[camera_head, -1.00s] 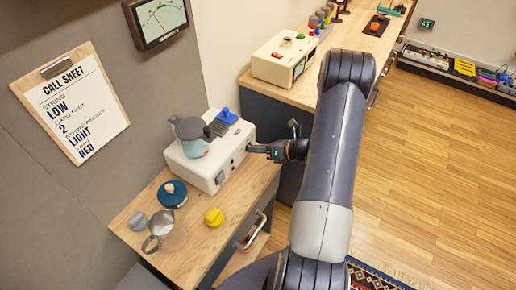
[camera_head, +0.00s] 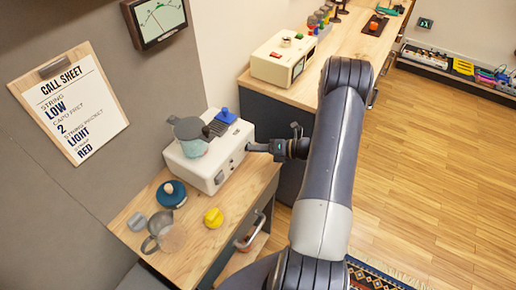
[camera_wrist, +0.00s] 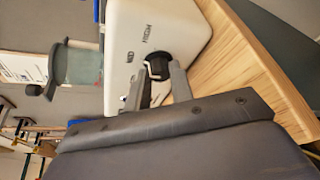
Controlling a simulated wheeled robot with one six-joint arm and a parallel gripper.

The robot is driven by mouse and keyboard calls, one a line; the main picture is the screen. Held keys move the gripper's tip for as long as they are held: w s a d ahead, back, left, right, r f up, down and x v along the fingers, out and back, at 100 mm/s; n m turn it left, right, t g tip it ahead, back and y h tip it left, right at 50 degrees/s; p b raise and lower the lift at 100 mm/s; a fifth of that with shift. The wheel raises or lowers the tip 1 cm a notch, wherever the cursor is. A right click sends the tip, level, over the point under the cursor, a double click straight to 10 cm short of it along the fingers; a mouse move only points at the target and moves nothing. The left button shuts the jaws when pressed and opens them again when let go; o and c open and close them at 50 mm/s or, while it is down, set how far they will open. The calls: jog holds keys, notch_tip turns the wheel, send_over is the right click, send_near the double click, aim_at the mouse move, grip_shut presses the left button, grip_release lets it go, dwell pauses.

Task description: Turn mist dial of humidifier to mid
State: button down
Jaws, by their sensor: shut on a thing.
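The humidifier (camera_head: 184,166) is a white box on the wooden cabinet top, with a grey-lidded teal tank (camera_head: 192,138) standing on it. In the wrist view, its white front face (camera_wrist: 122,48) carries the words MID and HIGH beside a black round dial (camera_wrist: 158,65). My gripper (camera_head: 252,147) reaches the face from the right. It also shows in the wrist view (camera_wrist: 160,82), with its grey fingers closed on the dial. Part of the dial and its lower labels are hidden by the fingers, so I cannot tell its exact setting.
A blue lidded jar (camera_head: 171,194), a grey mug (camera_head: 158,232) and a yellow knob-like piece (camera_head: 213,218) stand on the cabinet top (camera_head: 200,240). A cream device (camera_head: 281,62) sits on the bench behind. The call sheet (camera_head: 68,105) hangs on the wall.

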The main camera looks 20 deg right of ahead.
jog(key=c, duration=1.2)
grip_release()
jog(key=shift+c, duration=0.2)
jog(key=b+v, duration=0.2)
jog(key=v, duration=0.9)
jog(key=shift+w+a, duration=0.1)
jog(key=shift+w, duration=0.05)
jog(key=p+x, duration=0.2)
jog(key=x, duration=0.9)
